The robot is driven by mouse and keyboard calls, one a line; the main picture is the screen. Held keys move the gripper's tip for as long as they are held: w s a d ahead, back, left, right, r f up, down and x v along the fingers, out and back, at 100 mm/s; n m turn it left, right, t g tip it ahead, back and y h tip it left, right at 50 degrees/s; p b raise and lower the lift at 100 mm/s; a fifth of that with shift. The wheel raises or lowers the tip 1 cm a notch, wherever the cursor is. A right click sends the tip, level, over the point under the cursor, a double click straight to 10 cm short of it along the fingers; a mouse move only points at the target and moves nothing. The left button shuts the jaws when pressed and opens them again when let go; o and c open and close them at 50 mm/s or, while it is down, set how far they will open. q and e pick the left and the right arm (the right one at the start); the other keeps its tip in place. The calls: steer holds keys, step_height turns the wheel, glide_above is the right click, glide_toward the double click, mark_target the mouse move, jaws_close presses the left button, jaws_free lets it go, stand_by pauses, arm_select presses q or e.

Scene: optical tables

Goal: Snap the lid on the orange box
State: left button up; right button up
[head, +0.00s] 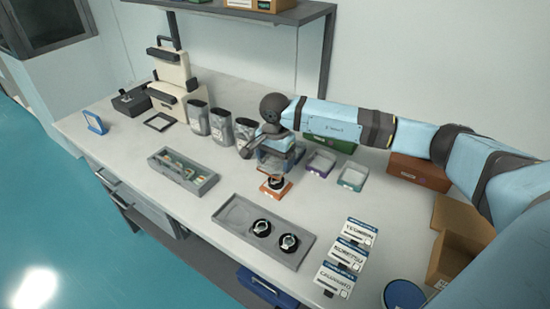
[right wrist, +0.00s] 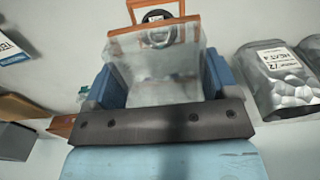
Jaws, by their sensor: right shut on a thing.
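The orange box (head: 276,190) sits open on the table with a black ring-shaped item inside. In the right wrist view the orange box (right wrist: 124,32) shows at the top, with the dark round item in it. My right gripper (head: 278,155) is just behind the box in the head view. Its blue fingers (right wrist: 163,82) are shut on a clear, see-through lid (right wrist: 160,62). The lid is held tilted, and its far edge overlaps the box's near edge in the wrist view. I cannot tell if they touch. My left gripper is not in view.
A grey tray (head: 231,217) with two round black items lies in front. A divided grey tray (head: 206,187) is to the left. Silver pouches (head: 221,125) stand behind it. Small bins (head: 352,178) and white label cards (head: 361,232) are to the right.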

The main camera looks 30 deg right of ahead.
steer(key=shift+d+f, duration=0.25)
steer(key=shift+f, duration=0.05)
steer(key=shift+f+b, duration=0.55)
steer(key=shift+f, duration=0.7)
steer(key=shift+f+b, duration=0.7)
steer(key=shift+f, duration=0.1)
steer(key=shift+f+b, duration=1.05)
steer(key=shift+b, duration=0.05)
steer(key=shift+f, duration=0.25)
